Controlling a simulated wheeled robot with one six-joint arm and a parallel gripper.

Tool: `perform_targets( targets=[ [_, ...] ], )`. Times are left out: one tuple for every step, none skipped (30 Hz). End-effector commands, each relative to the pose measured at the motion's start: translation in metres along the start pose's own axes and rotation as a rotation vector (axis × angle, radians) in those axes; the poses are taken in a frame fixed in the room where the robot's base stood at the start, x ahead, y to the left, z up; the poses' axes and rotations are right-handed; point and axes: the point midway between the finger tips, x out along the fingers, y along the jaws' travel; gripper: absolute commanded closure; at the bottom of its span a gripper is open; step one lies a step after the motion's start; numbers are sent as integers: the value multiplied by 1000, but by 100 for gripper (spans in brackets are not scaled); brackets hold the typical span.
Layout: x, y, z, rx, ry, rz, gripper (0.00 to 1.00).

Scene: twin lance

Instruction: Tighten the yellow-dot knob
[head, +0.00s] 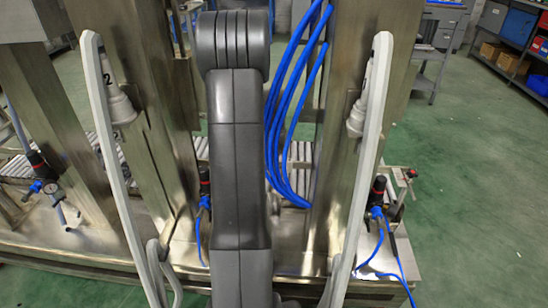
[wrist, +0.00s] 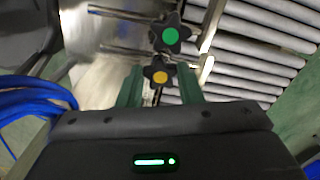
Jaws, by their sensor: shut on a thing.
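The yellow-dot knob (wrist: 160,75) is a black lobed knob with a yellow centre, seen in the wrist view between the two green fingers of my gripper (wrist: 160,87). The gripper is shut on this knob, with a finger on its left and right sides. A second black knob with a green dot (wrist: 170,35) is just beyond it, apart from the fingers. In the head view my grey arm fills the middle and hides the gripper and both knobs.
Metal rods and a steel plate (wrist: 112,62) lie left of the knobs, and a roller conveyor (wrist: 255,50) lies right. Blue hoses (wrist: 30,110) hang at the left of the wrist view. In the head view, steel posts (head: 345,120) stand either side of my arm.

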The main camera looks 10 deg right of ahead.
Motion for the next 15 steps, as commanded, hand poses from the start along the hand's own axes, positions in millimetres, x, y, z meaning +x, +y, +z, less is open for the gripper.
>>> perform_targets(
  targets=[
    [-5, 0, 0, 38, 0, 2, 90],
    [-5, 0, 0, 65, 0, 2, 90],
    [-5, 0, 0, 102, 0, 2, 90],
    [-5, 0, 0, 130, 0, 2, 90],
    [-5, 0, 0, 158, 0, 2, 90],
    [-4, 0, 0, 197, 0, 2, 90],
    [-4, 0, 0, 225, 0, 3, 90],
    [-4, -1, 0, 254, 0, 2, 90],
    [-4, -1, 0, 292, 0, 2, 90],
    [-4, -1, 0, 321, 0, 1, 90],
    [-4, -1, 0, 349, 0, 1, 90],
    [-4, -1, 0, 387, 0, 2, 90],
    [-4, -1, 0, 416, 0, 2, 90],
    [-4, -1, 0, 444, 0, 2, 90],
    [-4, -2, 0, 482, 0, 2, 90]
  ],
)
